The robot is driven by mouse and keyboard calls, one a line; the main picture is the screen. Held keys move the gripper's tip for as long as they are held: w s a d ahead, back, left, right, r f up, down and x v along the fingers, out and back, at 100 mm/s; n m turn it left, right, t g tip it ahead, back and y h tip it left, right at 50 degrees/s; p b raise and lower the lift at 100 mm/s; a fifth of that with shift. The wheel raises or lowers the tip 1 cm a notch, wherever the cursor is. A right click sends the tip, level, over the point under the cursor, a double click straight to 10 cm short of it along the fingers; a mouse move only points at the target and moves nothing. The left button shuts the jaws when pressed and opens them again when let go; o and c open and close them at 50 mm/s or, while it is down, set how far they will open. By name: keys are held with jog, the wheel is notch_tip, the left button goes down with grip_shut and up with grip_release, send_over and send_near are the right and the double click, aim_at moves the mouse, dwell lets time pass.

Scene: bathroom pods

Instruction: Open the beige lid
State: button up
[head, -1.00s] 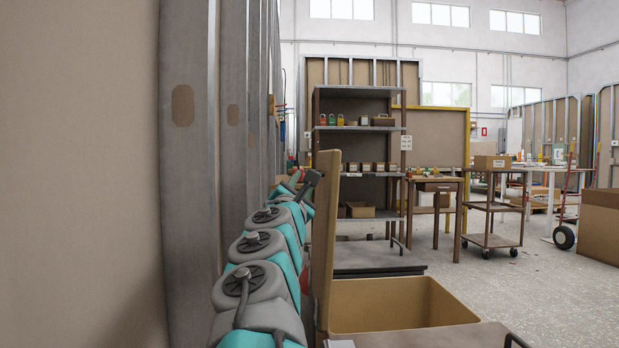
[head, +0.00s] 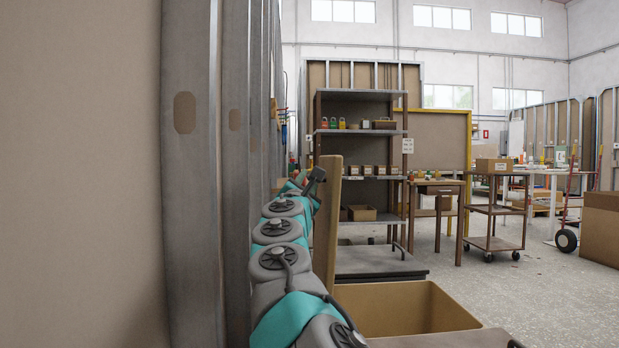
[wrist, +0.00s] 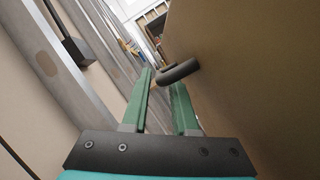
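The beige lid (head: 327,225) stands about upright at the left edge of the open beige box (head: 405,306) in the head view. In the wrist view the lid's broad face (wrist: 250,80) fills the right side. A dark looped handle (wrist: 180,71) sticks out from that face. My gripper (wrist: 160,88) has two green fingers that stand apart, with a gap between them. The handle is at the fingertips, close to the right one; I cannot tell whether they touch. In the head view my arm runs along the lid's left side and hides its lower part.
A wall with metal studs (head: 190,180) stands close on the left of my arm. A shelf unit (head: 360,95) is behind the box. A wheeled cart (head: 490,243) and a large carton (head: 600,225) stand to the right. The floor there has free room.

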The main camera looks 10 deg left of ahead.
jog(key=shift+x, duration=0.85)
jog(key=shift+d, duration=0.1)
grip_shut()
dwell(1.0)
